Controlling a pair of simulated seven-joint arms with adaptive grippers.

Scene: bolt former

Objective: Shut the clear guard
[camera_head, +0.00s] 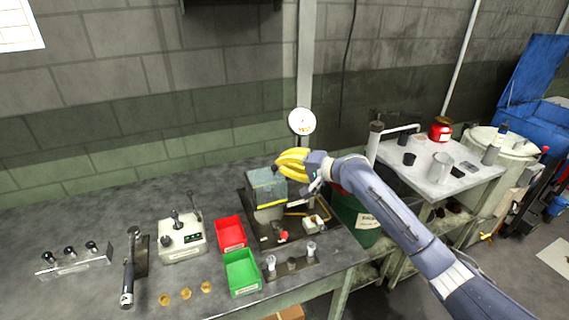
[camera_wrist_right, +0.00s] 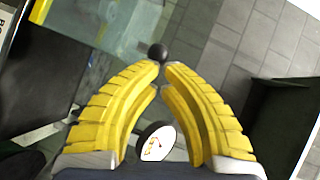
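The clear guard (camera_head: 267,184) is a see-through, greenish box on the bolt former (camera_head: 268,213), with a yellow strip along its lower edge. In the right wrist view its clear pane (camera_wrist_right: 118,28) fills the upper left. A black ball knob (camera_wrist_right: 157,51) is just beyond my right fingertips (camera_wrist_right: 163,66). My right gripper (camera_head: 279,166) is at the upper right of the guard, its yellow fingers almost together with a thin gap. I see no clear grip on the knob; whether the tips touch it is unclear. My left gripper is not in view.
A red bin (camera_head: 231,235) and a green bin (camera_head: 242,272) stand left of the machine. A control box (camera_head: 182,238) is farther left. A round white dial (camera_head: 302,121) stands behind my right gripper. A side table (camera_head: 440,170) with jars is at the right.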

